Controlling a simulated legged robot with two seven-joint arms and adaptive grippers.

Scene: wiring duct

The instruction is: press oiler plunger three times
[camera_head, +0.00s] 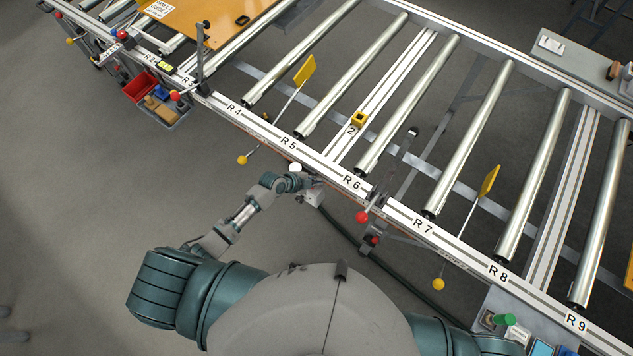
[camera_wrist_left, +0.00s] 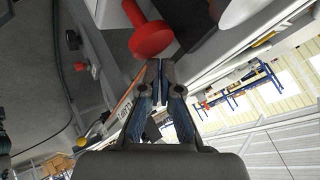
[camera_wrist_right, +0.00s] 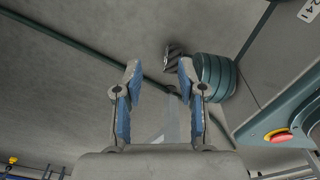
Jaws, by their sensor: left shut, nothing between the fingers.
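My left gripper (camera_head: 314,183) is at the front rail of the roller conveyor, between the R5 and R6 labels. In the left wrist view its fingers (camera_wrist_left: 161,72) are shut with nothing between them. A small white round cap (camera_head: 295,168), perhaps the oiler's plunger, stands just beside the gripper; I cannot tell whether they touch.
A yellow ball knob (camera_head: 242,160) sticks out on the left. The rail (camera_head: 318,165) and rollers lie beyond; the floor (camera_head: 110,185) at left is clear.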

